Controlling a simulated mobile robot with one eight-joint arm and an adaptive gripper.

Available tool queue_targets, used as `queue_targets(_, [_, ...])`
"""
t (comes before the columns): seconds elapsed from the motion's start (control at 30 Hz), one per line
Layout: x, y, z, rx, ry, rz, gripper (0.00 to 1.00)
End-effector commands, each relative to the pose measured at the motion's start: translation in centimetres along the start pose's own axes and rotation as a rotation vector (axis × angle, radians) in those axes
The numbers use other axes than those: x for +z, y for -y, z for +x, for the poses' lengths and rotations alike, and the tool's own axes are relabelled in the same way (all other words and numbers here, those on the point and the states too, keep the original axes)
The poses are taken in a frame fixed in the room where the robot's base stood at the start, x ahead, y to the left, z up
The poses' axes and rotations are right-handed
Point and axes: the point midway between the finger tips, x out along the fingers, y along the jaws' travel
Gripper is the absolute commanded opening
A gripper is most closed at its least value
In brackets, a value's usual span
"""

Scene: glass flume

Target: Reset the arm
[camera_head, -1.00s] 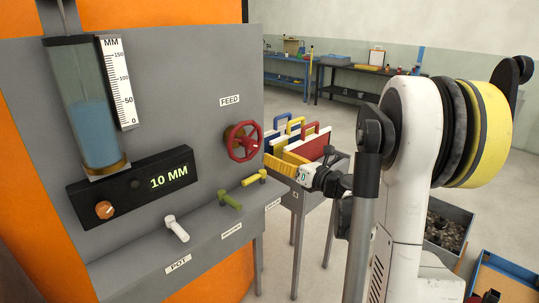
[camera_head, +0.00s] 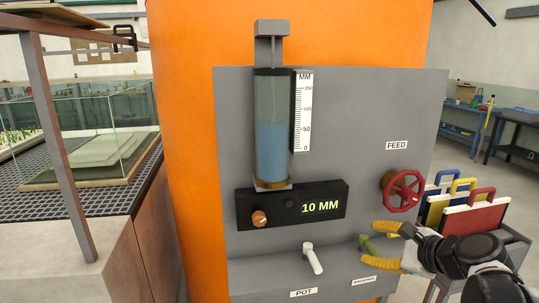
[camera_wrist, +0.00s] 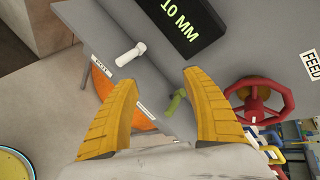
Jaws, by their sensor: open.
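My gripper (camera_head: 374,244) is at the lower right of the head view, in front of the grey control panel (camera_head: 350,140). Its two yellow fingers are spread apart with nothing between them. In the wrist view the fingers (camera_wrist: 162,105) frame the panel, and a green lever (camera_wrist: 175,102) shows beyond the gap, near the right finger. In the head view the green lever (camera_head: 370,246) is partly hidden by the gripper. My arm reaches in from the lower right edge.
A white lever (camera_head: 313,258) sits left of the gripper, above the POT label. A red FEED handwheel (camera_head: 403,191) is just above the gripper. A rack of coloured boards (camera_head: 468,208) stands right. A glass flume (camera_head: 70,135) is at the left.

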Motion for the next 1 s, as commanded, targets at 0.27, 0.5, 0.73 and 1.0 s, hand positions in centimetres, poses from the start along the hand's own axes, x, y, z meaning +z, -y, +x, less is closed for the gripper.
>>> queue_targets(0.27, [4.8, -12.6, -5.6, 0.364, -0.096, -1.141, 0.57])
queue_targets(0.5, [3.9, -17.0, -9.8, 0.567, -0.088, -1.787, 0.57])
queue_targets(0.73, [3.5, -17.4, -10.6, 0.61, -0.085, -1.918, 0.57])
queue_targets(1.0, [3.5, -17.4, -10.5, 0.609, -0.086, -1.913, 0.57])
